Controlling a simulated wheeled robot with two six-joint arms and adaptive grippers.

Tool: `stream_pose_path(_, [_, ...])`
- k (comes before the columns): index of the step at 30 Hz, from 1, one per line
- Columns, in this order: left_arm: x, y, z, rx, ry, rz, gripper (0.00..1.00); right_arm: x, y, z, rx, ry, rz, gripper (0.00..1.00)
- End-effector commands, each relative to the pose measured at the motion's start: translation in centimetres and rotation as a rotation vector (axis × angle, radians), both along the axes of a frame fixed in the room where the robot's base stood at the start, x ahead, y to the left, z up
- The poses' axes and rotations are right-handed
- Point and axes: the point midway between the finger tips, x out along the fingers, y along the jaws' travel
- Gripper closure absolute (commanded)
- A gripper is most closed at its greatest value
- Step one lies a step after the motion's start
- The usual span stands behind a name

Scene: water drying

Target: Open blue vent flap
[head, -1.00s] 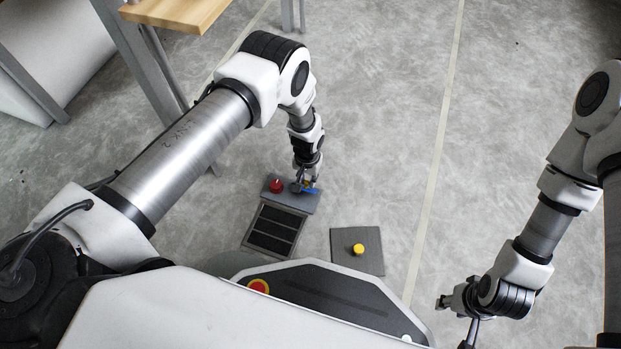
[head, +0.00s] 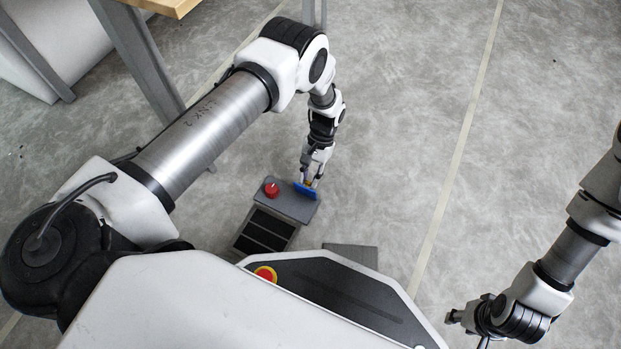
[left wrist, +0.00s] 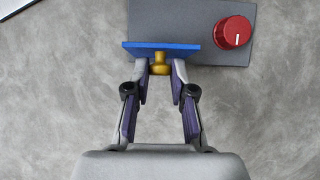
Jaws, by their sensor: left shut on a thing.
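The blue vent flap (head: 305,191) is at the right end of a grey box (head: 290,205) on the floor. In the left wrist view the flap (left wrist: 155,47) shows as a narrow band, nearly edge-on, along the box's edge. Its gold knob (left wrist: 159,66) sticks out towards my left gripper (left wrist: 160,72), whose fingertips are shut on it. In the head view my left gripper (head: 310,180) reaches down onto the flap. My right gripper (head: 455,318) hangs over the floor at lower right, far from the box; its jaws are too small to read.
A red knob (head: 271,190) sits on the same box, left of the flap. A dark slatted panel (head: 265,230) adjoins the box. A grey plate (head: 352,255) is partly hidden by my base. A wooden table's corner (head: 170,6) is at upper left. Open floor lies to the right.

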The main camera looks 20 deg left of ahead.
Motion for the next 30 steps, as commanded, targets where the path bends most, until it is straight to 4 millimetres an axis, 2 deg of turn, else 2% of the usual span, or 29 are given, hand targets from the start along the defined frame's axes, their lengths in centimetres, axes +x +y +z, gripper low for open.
stream_pose_path(9, [-0.2,0.0,0.0,0.001,0.007,0.001,1.0,0.0,0.0,0.0,0.0,-0.001,0.0,0.6])
stream_pose_path(10, [-0.2,0.0,0.0,0.001,0.007,0.001,0.73,0.0,0.0,0.0,0.0,-0.001,0.0,0.6])
stream_pose_path(12, [-0.2,0.0,-0.1,0.001,0.007,0.001,0.51,0.0,0.0,0.0,0.0,-0.001,0.0,0.6])
stream_pose_path(23, [0.2,0.0,0.4,0.001,0.002,0.001,0.51,0.0,0.0,0.0,0.0,0.0,0.0,0.6])
stream_pose_path(26, [0.9,0.0,1.7,0.0,0.001,0.0,0.51,0.0,0.0,0.0,0.0,0.0,0.0,0.6])
stream_pose_path(30, [2.7,-0.1,4.7,0.0,-0.001,0.001,0.51,0.0,0.0,0.0,0.0,0.0,0.0,0.6])
